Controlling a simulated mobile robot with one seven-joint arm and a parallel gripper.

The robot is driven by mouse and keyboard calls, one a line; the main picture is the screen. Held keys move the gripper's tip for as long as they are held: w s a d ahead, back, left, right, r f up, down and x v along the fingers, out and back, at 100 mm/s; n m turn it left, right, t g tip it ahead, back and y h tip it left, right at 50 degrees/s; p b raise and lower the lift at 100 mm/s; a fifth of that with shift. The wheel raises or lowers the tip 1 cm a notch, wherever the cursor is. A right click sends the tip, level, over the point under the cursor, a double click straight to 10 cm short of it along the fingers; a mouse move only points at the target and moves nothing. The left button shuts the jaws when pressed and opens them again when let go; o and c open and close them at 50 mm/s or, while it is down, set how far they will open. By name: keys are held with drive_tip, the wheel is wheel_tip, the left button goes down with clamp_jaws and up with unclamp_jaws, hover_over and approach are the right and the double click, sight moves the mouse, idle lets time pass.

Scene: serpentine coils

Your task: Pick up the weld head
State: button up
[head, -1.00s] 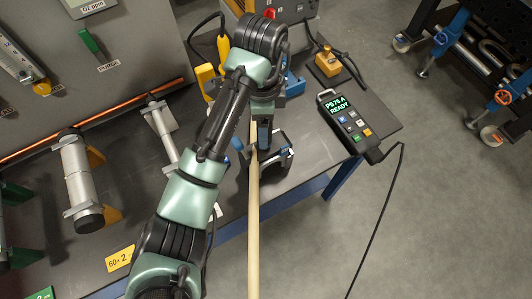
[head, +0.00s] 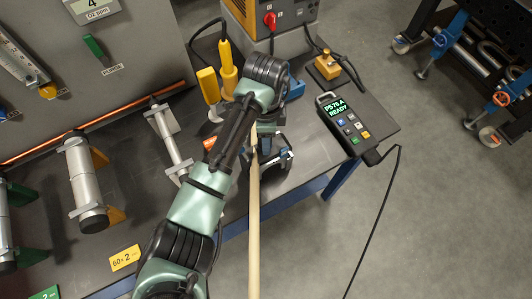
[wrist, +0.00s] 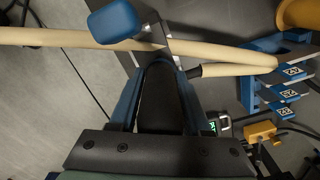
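The dark weld head, as far as I can tell, sits near the table's front edge in the head view (head: 280,158), partly hidden by my arm. A beige hose (head: 253,230) runs from there down over the edge. In the wrist view the hose (wrist: 70,38) crosses the top, bends back at the right and ends in a black sleeve close to my right finger. My gripper (wrist: 157,85) points down over this spot, its two blue-edged fingers apart with a dark body between them. I cannot see clear contact. A blue rounded block (wrist: 115,20) lies beyond the fingertips.
A pendant (head: 345,118) reading READY lies to the right, its cable hanging off the table. A yellow tool (head: 228,70) and an orange power unit (head: 270,20) stand behind. Clamped pipes (head: 85,185) lie to the left.

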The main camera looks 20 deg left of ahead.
clamp_jaws()
idle(0.9)
drive_tip(key=shift+w+a+r, duration=0.1)
drive_tip(key=shift+w+r, duration=0.05)
drive_tip(key=shift+r, duration=0.05)
